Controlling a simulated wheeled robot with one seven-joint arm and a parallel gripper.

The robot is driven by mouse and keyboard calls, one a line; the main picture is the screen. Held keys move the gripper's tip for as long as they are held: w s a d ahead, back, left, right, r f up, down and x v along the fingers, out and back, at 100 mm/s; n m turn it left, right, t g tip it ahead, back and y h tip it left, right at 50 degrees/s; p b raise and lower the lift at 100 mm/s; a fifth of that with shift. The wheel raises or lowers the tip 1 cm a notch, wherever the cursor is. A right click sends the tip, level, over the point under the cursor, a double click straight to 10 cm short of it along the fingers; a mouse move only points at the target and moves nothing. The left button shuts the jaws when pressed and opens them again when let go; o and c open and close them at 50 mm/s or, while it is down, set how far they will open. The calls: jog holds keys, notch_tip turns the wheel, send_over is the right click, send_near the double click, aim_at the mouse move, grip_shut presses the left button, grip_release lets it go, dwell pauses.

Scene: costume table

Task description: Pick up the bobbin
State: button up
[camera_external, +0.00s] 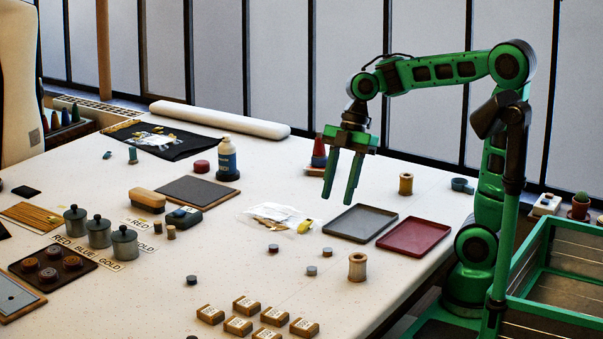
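My gripper (339,199) points down above the table, with its two green fingers apart and nothing between them. A pale wooden spool, which looks like a bobbin (357,267), stands upright near the table's front right edge, below and nearer the camera than my gripper. A second, browner bobbin-like spool (406,184) stands upright to the right of my gripper, behind the trays. I cannot tell which of these is the task's bobbin. My gripper touches neither.
A grey tray (345,234) and a red tray (387,247) lie between the two spools. A clear bag (268,219) is left of them. A red cone (319,152) stands behind my fingers. Several wooden blocks (245,305) sit at the front; grey lidded pots (100,231) stand left.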

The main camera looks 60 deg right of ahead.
notch_tip(320, 180, down, 2)
send_near(326, 254)
jog(key=shift+w+a+f, duration=0.1)
jog(key=shift+a+f, duration=0.05)
jog(key=shift+f, duration=0.35)
jog(key=shift+d+x, duration=0.2)
jog(key=shift+x, duration=1.2)
jog(key=shift+d+x, duration=0.15)
jog(key=shift+x, duration=1.25)
jog(key=shift+f, duration=0.15)
grip_shut()
